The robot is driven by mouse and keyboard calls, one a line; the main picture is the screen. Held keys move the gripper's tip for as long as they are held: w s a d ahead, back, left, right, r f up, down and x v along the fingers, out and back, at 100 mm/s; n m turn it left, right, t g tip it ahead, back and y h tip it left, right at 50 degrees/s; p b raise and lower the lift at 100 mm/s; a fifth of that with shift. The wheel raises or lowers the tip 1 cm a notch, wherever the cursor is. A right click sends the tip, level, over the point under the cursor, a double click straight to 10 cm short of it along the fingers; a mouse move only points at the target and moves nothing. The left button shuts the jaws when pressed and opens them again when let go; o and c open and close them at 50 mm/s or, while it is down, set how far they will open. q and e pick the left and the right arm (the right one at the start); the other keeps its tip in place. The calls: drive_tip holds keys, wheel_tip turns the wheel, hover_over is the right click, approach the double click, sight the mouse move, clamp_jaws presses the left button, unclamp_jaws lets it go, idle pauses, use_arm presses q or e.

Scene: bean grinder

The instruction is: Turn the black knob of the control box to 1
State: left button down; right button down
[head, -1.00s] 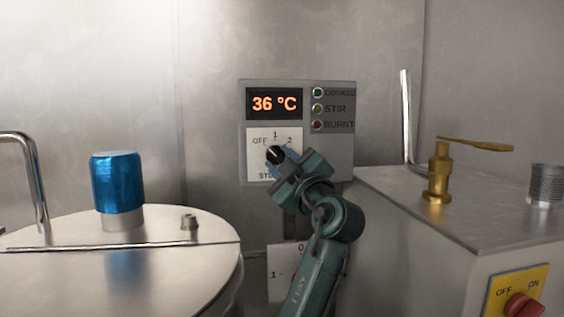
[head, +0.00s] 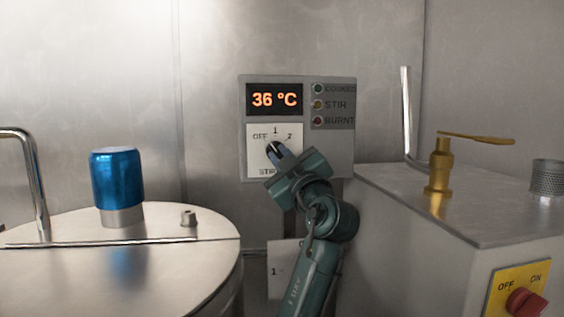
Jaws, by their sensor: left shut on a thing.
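The grey control box (head: 346,150) is on the metal wall. Its display (head: 274,99) reads 36 °C. Below it is a white dial plate (head: 257,153) marked OFF, 1 and 2, with lettering partly hidden at the bottom. The black knob (head: 271,149) is on this plate, its upper left part showing with a pale mark. The mark seems to point up and slightly left; its exact setting is hard to read. My teal left gripper (head: 278,153) is shut on the knob from the lower right and hides much of it. My right gripper is not in view.
A round metal lid (head: 120,275) with a blue cap (head: 117,178) is at left. A metal box (head: 470,213) with a brass lever valve (head: 440,165) and a red knob (head: 526,300) is at right. Another white plate (head: 280,270) is partly behind my arm.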

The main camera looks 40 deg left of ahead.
use_arm(q)
drive_tip(key=m+t, duration=0.1)
drive_tip(key=m, duration=0.1)
drive_tip(key=m+t, duration=0.1)
drive_tip(key=m, duration=0.2)
drive_tip(key=shift+s+a+f+m+t+h, duration=0.1)
drive_tip(key=shift+s+m+t+h, duration=0.05)
drive_tip(key=shift+m+t+h, duration=0.2)
drive_tip(key=shift+m+t+h+p, duration=0.4)
drive_tip(key=shift+m+t, duration=0.1)
drive_tip(key=shift+m, duration=0.65)
drive_tip(key=shift+m+t+h+p, duration=0.25)
drive_tip(key=shift+m+t+p, duration=0.15)
drive_tip(key=shift+m, duration=0.7)
drive_tip(key=shift+f, duration=0.1)
drive_tip(key=c, duration=1.5)
unclamp_jaws()
drive_tip(key=shift+s, duration=0.1)
drive_tip(key=shift+o, duration=0.2)
drive_tip(key=b+v, duration=0.3)
drive_tip(key=v, duration=1)
drive_tip(key=shift+s, duration=0.1)
